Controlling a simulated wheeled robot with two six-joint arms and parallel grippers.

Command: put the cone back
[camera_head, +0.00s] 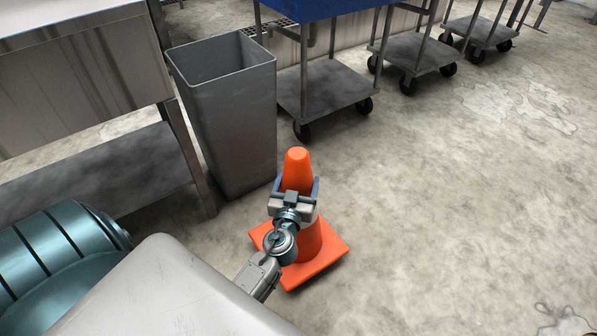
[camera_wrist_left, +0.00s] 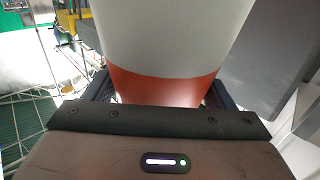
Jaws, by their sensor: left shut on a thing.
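The orange traffic cone (camera_head: 297,158) stands upright in the middle of the head view, with a square orange base (camera_head: 322,262). My left gripper (camera_head: 296,186) is shut on the cone's upper part, one finger on each side. My wrist and forearm hide part of the cone's body and base. I cannot tell whether the base touches the floor. In the left wrist view, the cone's white band and orange part (camera_wrist_left: 165,88) fill the space between the fingers (camera_wrist_left: 160,92). My right gripper is not in view.
A tall grey bin (camera_head: 235,120) stands just behind and left of the cone. A steel table with a lower shelf (camera_head: 110,170) is at left, a teal drum (camera_head: 60,255) at lower left. Wheeled carts (camera_head: 330,90) line the back. The floor (camera_head: 450,200) at right is clear.

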